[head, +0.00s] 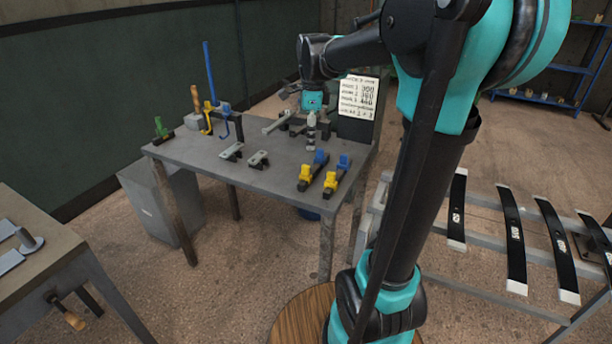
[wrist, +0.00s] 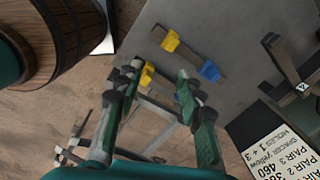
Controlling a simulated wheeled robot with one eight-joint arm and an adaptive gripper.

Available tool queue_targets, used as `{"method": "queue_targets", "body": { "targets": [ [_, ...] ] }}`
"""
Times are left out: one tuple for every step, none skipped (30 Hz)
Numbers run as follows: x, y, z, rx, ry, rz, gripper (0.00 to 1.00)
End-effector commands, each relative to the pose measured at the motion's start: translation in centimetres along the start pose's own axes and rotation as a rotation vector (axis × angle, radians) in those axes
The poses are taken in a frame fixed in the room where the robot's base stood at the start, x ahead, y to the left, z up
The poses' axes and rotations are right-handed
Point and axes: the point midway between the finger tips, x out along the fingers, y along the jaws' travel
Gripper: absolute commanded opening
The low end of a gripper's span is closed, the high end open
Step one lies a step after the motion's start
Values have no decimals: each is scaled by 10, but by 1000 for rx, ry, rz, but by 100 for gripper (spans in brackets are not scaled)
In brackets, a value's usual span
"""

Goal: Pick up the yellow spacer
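Two dark bars on the grey table each carry a yellow block and a blue block. One yellow block (head: 304,173) is on the left bar and the other yellow block (head: 330,180) is on the right bar. I cannot tell which is the yellow spacer. My gripper (head: 311,143) hangs over the table behind these bars. In the wrist view my gripper (wrist: 158,82) is open, with a finger on each side. One yellow block (wrist: 147,75) shows between the fingers, apparently beyond them. Another yellow block (wrist: 170,40) lies above, with a blue block (wrist: 209,70) on the same bar.
The grey table (head: 210,160) also holds two small grey brackets, yellow and blue hooked tools (head: 207,117), and a green piece (head: 160,127). A white placard (head: 359,96) stands at the back right. A rack of dark leaf springs (head: 512,235) is on the right.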

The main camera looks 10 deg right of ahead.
Motion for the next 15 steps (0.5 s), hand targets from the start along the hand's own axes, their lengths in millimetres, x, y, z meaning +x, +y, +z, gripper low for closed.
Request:
{"method": "queue_targets", "body": {
  "targets": [
    [-11,-9,5,87,5,15,38],
    [-17,-12,7,139,9,23,38],
    [-23,-17,10,202,13,32,38],
    [-28,-20,11,243,17,38,38],
    [-31,-22,12,280,20,44,38],
    [-35,-24,14,322,24,49,38],
    [-38,-26,15,347,27,52,38],
    [-40,-27,16,367,29,55,38],
    [-41,-28,16,388,31,57,38],
    [-41,-29,17,400,32,59,38],
    [-40,-29,17,408,33,60,38],
    [-36,-29,17,414,34,61,38],
    [-33,-29,17,416,34,61,38],
    [-28,-29,17,417,34,61,38],
    [-21,-28,17,417,34,61,38]
  ]
}}
